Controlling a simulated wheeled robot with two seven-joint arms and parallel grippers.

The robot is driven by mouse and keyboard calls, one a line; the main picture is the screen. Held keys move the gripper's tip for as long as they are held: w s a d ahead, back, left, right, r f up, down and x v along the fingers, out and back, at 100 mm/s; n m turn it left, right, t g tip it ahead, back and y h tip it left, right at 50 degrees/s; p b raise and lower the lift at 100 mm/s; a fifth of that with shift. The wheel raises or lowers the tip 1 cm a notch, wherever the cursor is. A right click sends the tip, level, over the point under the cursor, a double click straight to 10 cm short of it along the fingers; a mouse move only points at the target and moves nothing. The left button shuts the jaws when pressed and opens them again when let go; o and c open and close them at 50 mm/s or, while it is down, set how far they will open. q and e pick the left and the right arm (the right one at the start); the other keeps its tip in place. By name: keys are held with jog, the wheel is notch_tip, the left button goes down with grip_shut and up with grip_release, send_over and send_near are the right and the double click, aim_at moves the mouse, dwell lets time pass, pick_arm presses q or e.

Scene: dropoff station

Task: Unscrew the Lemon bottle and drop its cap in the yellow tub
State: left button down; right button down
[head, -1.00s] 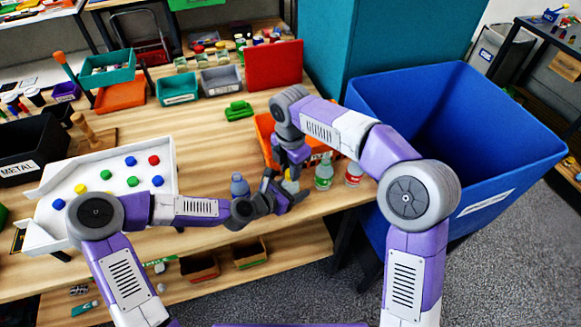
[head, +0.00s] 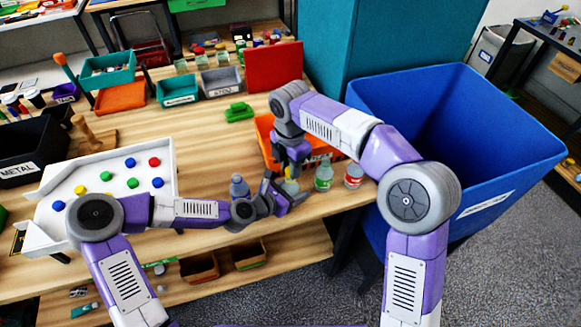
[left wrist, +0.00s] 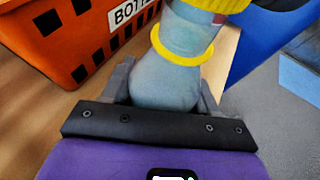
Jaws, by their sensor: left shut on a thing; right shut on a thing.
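The Lemon bottle (head: 291,187), pale with yellow bands, stands at the table's front edge between my grippers. In the left wrist view the bottle (left wrist: 165,80) is clear grey-blue with a yellow ring and a yellow band, between the fingers. My left gripper (head: 287,194) is shut on the bottle's body from the left. My right gripper (head: 292,172) comes down from above and is shut at the bottle's top. I cannot make out a yellow tub in these views.
An orange crate (head: 266,138) stands just behind. A green bottle (head: 323,176) and a red-labelled bottle (head: 353,176) stand close at right, a blue-grey bottle (head: 239,187) at left. A white tray (head: 117,166) with coloured caps lies further left. A large blue bin (head: 510,150) is at right.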

jog(key=shift+r, duration=0.35)
jog(key=shift+r, duration=2)
pick_arm(q)
jog(key=shift+c, duration=1.1)
grip_release()
jog(key=shift+a+r, duration=0.1)
